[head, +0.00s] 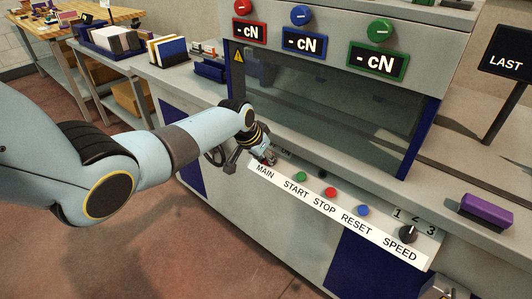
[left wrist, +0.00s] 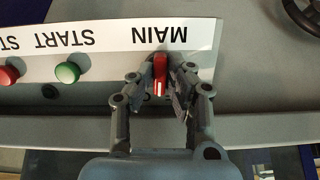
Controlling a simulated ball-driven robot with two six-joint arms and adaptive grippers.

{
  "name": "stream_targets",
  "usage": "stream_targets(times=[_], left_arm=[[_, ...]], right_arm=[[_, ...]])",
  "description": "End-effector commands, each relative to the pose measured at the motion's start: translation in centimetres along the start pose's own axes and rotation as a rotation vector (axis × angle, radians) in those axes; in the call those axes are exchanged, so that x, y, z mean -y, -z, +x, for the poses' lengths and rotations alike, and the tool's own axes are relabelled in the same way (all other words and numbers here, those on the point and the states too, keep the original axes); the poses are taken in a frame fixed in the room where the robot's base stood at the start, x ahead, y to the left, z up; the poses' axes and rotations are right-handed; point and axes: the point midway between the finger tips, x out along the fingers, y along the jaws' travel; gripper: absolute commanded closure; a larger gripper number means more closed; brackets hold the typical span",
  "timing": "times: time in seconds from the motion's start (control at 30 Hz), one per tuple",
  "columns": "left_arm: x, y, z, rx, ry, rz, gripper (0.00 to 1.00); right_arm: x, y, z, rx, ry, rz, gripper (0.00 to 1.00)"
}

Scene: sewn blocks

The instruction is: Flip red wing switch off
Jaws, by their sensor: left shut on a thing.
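The red wing switch (left wrist: 160,72) sits by the MAIN end of the white label strip (left wrist: 95,42) in the left wrist view. A white mark shows on its end facing my gripper. My left gripper (left wrist: 159,84) has one finger on each side of it and is shut on it. In the head view my left gripper (head: 263,155) reaches the panel at the MAIN label and mostly hides the switch. Only "ON" can be read behind it. A grey part of my right gripper (head: 445,288) shows at the bottom right edge; its fingers cannot be made out.
Along the panel are a green START button (head: 301,176), a red STOP button (head: 330,192), a blue RESET button (head: 362,210) and a black SPEED knob (head: 408,233). A dark handwheel (head: 216,156) is close to my left gripper. A purple block (head: 486,211) lies at right.

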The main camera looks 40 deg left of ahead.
Motion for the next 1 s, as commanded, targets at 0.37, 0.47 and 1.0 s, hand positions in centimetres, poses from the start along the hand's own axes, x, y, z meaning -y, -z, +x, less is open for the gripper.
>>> stream_targets(times=[0.37,0.47,1.0], left_arm=[[0.1,-0.1,0.0,0.002,-0.063,-0.349,1.0],[0.1,-0.1,0.0,0.002,-0.078,-0.435,1.0],[0.0,-0.1,0.1,0.002,-0.131,-0.724,1.0]], right_arm=[[-0.1,0.2,-1.2,-0.002,0.0,0.0,0.6],[-0.1,0.2,-1.4,-0.002,0.0,0.0,0.6],[-0.4,0.3,-1.8,-0.003,-0.003,-0.001,0.6]])
